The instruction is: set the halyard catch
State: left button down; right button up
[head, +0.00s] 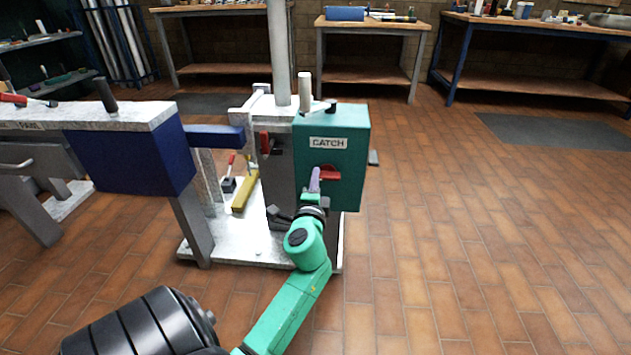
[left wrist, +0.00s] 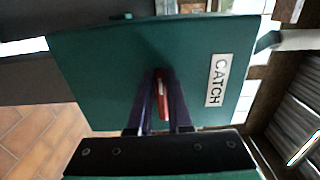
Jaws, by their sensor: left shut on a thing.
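The green catch box (head: 346,140) stands on the near side of the mast stand, with a white CATCH label (head: 328,143) on its front. A red catch handle (head: 331,173) sticks out below the label. My left gripper (head: 315,183) reaches up to the box front, its purple fingers at the handle. In the left wrist view the fingers of my left gripper (left wrist: 161,82) are shut on the red handle (left wrist: 162,98), close to the green face (left wrist: 105,75). The fingers hide part of the handle. My right gripper is not in view.
A pale mast (head: 279,50) rises behind the box from a white base plate (head: 255,250). A bench with a blue end block (head: 130,160) stands at the left, its blue bar (head: 216,136) reaching toward the stand. The tiled floor (head: 480,240) at the right is clear.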

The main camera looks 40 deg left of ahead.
pick_arm(q)
jog(key=shift+f, duration=0.15)
jog(key=c, duration=0.8)
grip_release()
jog(key=shift+c, duration=0.2)
jog(key=shift+d, duration=0.1)
jog(key=b+v, duration=0.1)
jog(key=v, duration=1.3)
jog(key=shift+s+d+b, duration=0.15)
jog(key=shift+s+b, duration=0.05)
jog(key=shift+b, duration=0.1)
